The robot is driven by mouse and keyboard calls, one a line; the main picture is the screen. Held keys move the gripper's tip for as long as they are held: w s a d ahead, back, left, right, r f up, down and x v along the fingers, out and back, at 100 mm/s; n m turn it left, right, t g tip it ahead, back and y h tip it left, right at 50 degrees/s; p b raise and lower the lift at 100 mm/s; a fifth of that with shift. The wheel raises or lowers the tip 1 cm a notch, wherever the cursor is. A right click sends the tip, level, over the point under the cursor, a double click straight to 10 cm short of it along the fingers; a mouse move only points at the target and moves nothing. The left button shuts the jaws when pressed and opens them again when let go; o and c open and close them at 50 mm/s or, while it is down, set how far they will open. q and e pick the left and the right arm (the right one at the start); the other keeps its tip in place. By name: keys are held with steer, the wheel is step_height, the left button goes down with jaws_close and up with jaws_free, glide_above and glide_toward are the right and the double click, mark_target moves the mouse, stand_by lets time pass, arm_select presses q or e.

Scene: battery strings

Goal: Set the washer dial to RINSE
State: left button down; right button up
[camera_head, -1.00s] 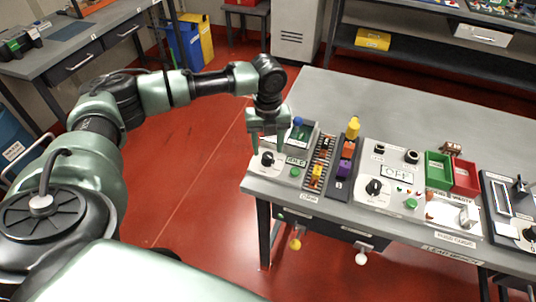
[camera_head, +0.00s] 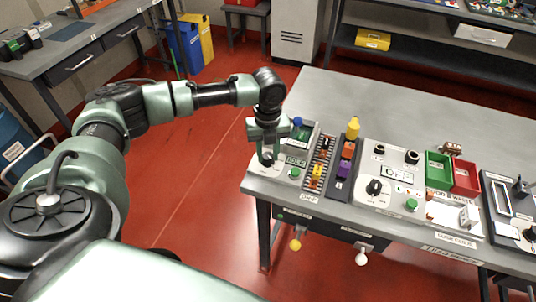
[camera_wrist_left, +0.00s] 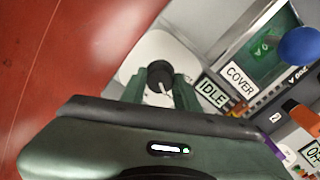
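The washer dial (camera_head: 267,161) is a black knob on a white panel at the table's left front corner. In the left wrist view the dial (camera_wrist_left: 158,74) shows a pale pointer mark on its face; the setting words around it are not readable. A small display (camera_head: 296,161) beside it reads IDLE, also in the wrist view (camera_wrist_left: 212,93). My left gripper (camera_head: 266,154) points down over the dial, its open fingers on either side of the knob; contact cannot be told. My right gripper is not in view.
A green button (camera_head: 294,172) sits right of the dial. A dark green COVER panel with a blue ball knob (camera_head: 298,122) stands behind. A rack with coloured blocks (camera_head: 317,172) and another dial station (camera_head: 375,187) stand to the right. Red floor lies left of the table.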

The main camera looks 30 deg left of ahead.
arm_select(q)
steer(key=shift+r+m+p, duration=0.25)
steer(key=shift+m+p, duration=0.8)
steer(key=shift+m, duration=0.05)
steer(key=shift+m+p, duration=0.35)
steer(key=shift+m, duration=0.35)
steer(key=shift+f+m, duration=0.3)
steer(key=shift+m, duration=0.7)
steer(key=shift+r+m+p, duration=0.15)
steer(key=shift+m+p, duration=0.6)
steer(key=shift+m, duration=0.45)
steer(key=m, duration=0.3)
steer(key=shift+m+p, duration=0.3)
steer(key=shift+p, duration=0.05)
